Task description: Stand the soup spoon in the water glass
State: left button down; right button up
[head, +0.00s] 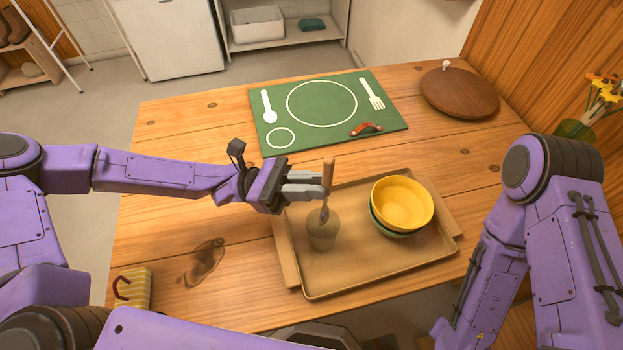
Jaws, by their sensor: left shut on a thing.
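The soup spoon (328,173) has a wooden handle and stands nearly upright, handle up. My left gripper (318,187) is shut on its handle. The water glass (322,237) is a brownish, see-through tumbler standing upright in the left part of the wooden tray (345,284). The spoon's lower end is at the glass's mouth, directly below my left gripper. I cannot tell how deep it reaches or whether it touches the glass. My right arm shows at the right, but its gripper is out of view.
A yellow bowl (403,203) sits in a green bowl (399,233) on the tray's right. Behind lies a green placemat (320,137) with a small red-brown object (366,128). A round wooden lid (459,92) and flowers (602,92) stand right. A striped yellow item (136,287) is front left.

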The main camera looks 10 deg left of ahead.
pick_arm(q)
notch_tip(320, 180, down, 8)
jog(key=b, duration=0.5)
jog(key=c, duration=1)
grip_release()
jog(key=b+v, duration=0.2)
jog(key=v, duration=0.4)
jog(key=shift+w+a+f, duration=0.1)
jog(key=shift+a+f, duration=0.1)
jog(key=shift+a, duration=0.05)
jog(key=shift+a+f, duration=0.1)
jog(key=shift+a, duration=0.3)
